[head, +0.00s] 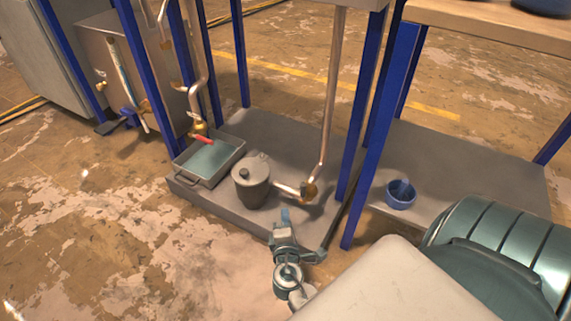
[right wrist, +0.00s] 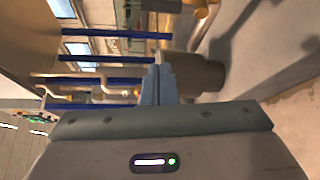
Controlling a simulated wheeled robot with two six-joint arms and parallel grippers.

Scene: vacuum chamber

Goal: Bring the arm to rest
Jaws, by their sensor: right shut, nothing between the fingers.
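My right gripper (head: 286,216) is in the lower middle of the head view, at the front edge of the low grey platform (head: 290,128). Its fingers are together and hold nothing; they also show in the right wrist view (right wrist: 158,84). A grey lidded pot (head: 251,182) stands on the platform just beyond the fingertips, to their left. In the right wrist view the pot (right wrist: 200,72) lies behind the fingers, and I cannot tell the exact gap. My left gripper is in neither view.
A metal tray (head: 212,160) with a red-handled valve (head: 202,140) above it sits left of the pot. A copper pipe (head: 327,110) comes down to the right. Blue posts (head: 375,130) frame the platform. A blue cup (head: 401,194) stands at right. The floor at lower left is clear.

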